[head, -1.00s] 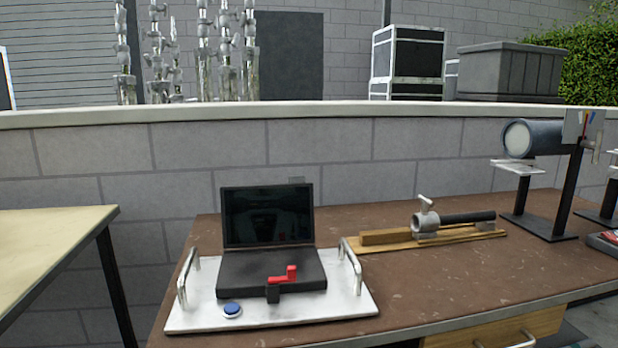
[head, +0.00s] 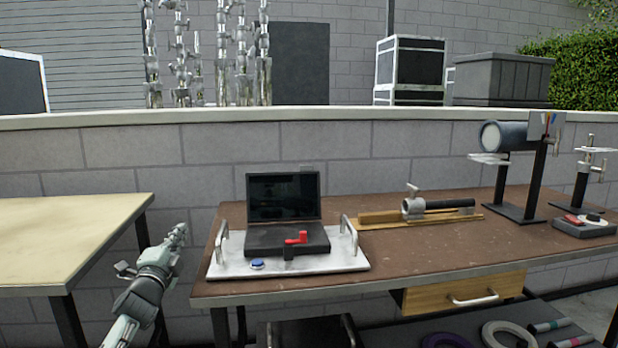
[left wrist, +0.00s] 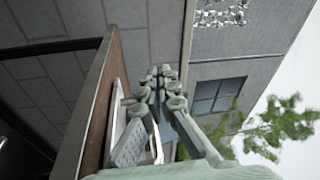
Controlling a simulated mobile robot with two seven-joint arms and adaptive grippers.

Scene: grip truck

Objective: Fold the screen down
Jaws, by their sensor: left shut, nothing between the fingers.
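The laptop-like screen (head: 284,196) stands upright, open above its dark base (head: 286,239). My left gripper (head: 181,230) is shut and empty, in the gap left of the brown table, apart from the tray. Its shut fingers show in the left wrist view (left wrist: 162,75). My right gripper is not in view.
The brown table (head: 420,252) also carries a pipe clamp on a wooden board (head: 380,217) and a blue cylinder on a stand (head: 508,136). A pale table (head: 60,235) stands at the left. A drawer (head: 465,292) hangs under the brown table's front edge.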

